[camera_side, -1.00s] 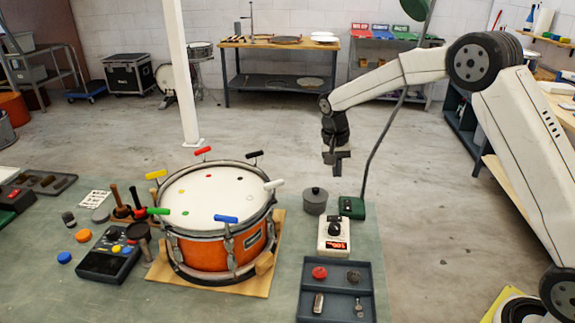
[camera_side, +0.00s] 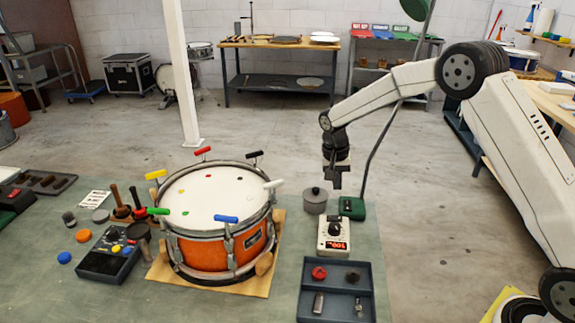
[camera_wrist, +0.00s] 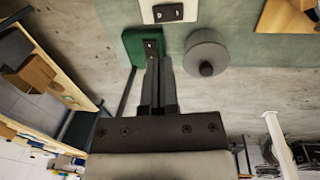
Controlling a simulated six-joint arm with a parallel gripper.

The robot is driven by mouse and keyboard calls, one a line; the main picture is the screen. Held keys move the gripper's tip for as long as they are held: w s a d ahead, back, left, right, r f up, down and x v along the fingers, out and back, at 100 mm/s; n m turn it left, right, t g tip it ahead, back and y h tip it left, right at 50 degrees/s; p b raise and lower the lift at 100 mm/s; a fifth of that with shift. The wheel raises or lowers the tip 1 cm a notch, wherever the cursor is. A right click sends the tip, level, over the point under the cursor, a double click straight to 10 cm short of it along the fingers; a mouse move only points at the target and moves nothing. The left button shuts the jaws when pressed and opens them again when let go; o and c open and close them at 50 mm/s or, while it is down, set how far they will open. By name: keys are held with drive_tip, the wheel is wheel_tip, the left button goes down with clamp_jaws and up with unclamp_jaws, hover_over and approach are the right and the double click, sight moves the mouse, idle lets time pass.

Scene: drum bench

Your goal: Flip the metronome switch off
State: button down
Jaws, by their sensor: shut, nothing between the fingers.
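The metronome (camera_side: 334,237) is a small white box with a black knob on top and a lit red display, standing on the green bench mat right of the drum. In the wrist view a white box, which looks like the metronome (camera_wrist: 150,15), is cut off at the top edge; a dark switch plate (camera_wrist: 168,12) with light marks shows on it. Which way the switch is tipped is too small to tell. My gripper (camera_side: 337,188) is shut and empty, pointing down above and behind the metronome. In the wrist view its fingers (camera_wrist: 158,70) are together, apart from the metronome.
The green lamp base (camera_side: 352,208) with its thin pole stands just behind the metronome. A grey lidded pot (camera_side: 314,201) is left of it. A dark tray (camera_side: 336,290) with small items lies in front. The snare drum (camera_side: 215,240) with coloured keys stands to the left.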

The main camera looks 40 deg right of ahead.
sight(334, 218)
drive_tip(key=f, duration=0.6)
drive_tip(key=s+d+f, duration=0.1)
drive_tip(key=f, duration=0.2)
drive_tip(key=shift+f, duration=0.4)
drive_tip(key=shift+f, duration=0.3)
drive_tip(key=shift+a, duration=0.1)
drive_tip(key=shift+w+a+r, duration=0.15)
drive_tip(key=shift+w+a, duration=0.35)
drive_tip(key=shift+r, duration=0.15)
wheel_tip(334, 218, up, 14)
drive_tip(key=w+a, duration=0.1)
drive_tip(key=shift+w, duration=0.15)
idle(0.7)
